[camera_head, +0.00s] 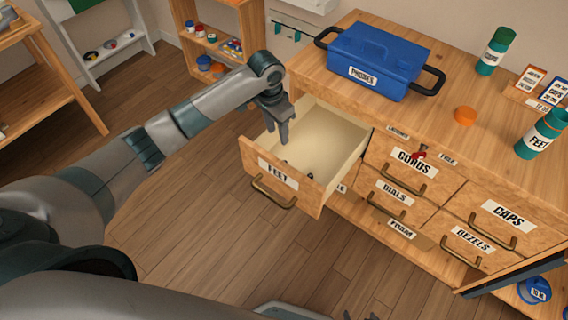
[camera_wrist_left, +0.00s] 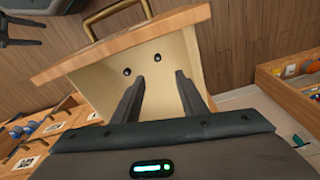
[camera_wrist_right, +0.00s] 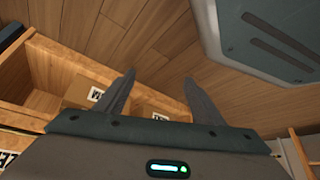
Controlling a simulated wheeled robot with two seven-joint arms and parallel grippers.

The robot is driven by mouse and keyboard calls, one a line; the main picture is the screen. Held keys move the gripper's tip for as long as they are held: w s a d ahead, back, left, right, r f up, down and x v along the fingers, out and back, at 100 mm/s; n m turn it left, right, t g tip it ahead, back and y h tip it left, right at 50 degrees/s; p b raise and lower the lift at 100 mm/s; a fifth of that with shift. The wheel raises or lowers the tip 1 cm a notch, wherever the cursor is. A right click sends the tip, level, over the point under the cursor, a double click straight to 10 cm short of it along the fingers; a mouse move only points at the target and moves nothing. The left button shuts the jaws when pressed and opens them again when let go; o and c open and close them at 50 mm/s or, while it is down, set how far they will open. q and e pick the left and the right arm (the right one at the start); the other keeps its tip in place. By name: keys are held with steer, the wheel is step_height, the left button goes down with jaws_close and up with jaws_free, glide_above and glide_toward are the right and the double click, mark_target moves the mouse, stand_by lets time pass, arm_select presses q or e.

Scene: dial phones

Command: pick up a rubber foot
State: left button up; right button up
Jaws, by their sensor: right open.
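Two small black rubber feet lie apart on the cream floor of the open FEET drawer (camera_head: 278,175), near its front panel. In the left wrist view they are one foot (camera_wrist_left: 127,72) and another foot (camera_wrist_left: 157,57). My left gripper (camera_head: 284,138) points down into the drawer. In the left wrist view its fingers (camera_wrist_left: 161,76) are apart with nothing between them, and both feet show beyond the fingertips. My right gripper (camera_wrist_right: 159,77) is open and empty, away from the drawer, over the floor beside wooden cabinetry.
A blue PHONES case (camera_head: 375,62), an orange disc (camera_head: 465,115) and green cylinders, one labelled FEET (camera_head: 541,134), stand on the cabinet top. Closed drawers, including CORDS (camera_head: 412,166), sit right of the open drawer. The drawer walls surround my left gripper's fingers.

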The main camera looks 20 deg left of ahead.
arm_select(q)
steer(key=f, duration=0.7)
steer(key=w+f, duration=0.1)
steer(key=f, duration=0.3)
steer(key=shift+w+d+f, duration=0.1)
steer(key=shift+d, duration=0.3)
steer(key=shift+w+d+f, duration=0.1)
steer(key=shift+d+f, duration=0.15)
steer(key=shift+f, duration=1.05)
steer(key=shift+w+d+f, duration=0.1)
steer(key=shift+d+f, duration=0.1)
steer(key=shift+f, duration=1.1)
jaws_close()
